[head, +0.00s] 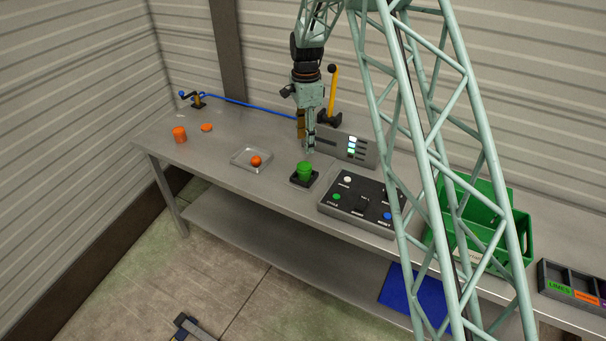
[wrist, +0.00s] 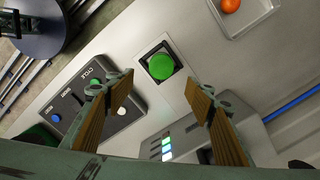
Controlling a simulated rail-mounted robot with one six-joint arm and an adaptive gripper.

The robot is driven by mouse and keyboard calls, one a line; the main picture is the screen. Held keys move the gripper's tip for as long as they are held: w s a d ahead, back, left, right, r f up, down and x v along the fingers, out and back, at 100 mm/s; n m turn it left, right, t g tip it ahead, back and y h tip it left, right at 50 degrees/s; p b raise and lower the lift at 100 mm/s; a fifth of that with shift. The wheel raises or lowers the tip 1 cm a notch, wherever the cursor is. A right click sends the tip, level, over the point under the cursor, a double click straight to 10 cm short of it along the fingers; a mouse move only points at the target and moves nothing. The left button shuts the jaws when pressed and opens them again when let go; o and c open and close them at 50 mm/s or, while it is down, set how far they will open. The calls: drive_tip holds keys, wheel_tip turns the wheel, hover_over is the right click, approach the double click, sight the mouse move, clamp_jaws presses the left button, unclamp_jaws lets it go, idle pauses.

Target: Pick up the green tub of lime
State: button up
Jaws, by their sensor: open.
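The green tub of lime (head: 304,170) stands on a small black square base (head: 304,181) on the metal workbench. In the wrist view the green tub (wrist: 161,66) is seen from above, its round top beyond and between my fingertips. My gripper (head: 305,150) points down just above and slightly behind the tub in the head view. In the wrist view my gripper (wrist: 163,80) has its two wood-coloured fingers wide apart, with nothing between them. I cannot tell the exact height of the fingertips over the tub.
A control box (head: 350,201) with buttons sits right of the tub, a panel with lit indicators (head: 357,148) behind. A metal tray (head: 240,160) with an orange ball is to the left.

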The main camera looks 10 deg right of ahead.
sight(305, 165)
idle(0.3)
drive_tip(key=shift+f, duration=4.25)
drive_tip(key=shift+w+f, duration=0.15)
drive_tip(key=shift+f, duration=2.45)
drive_tip(key=c, duration=0.9)
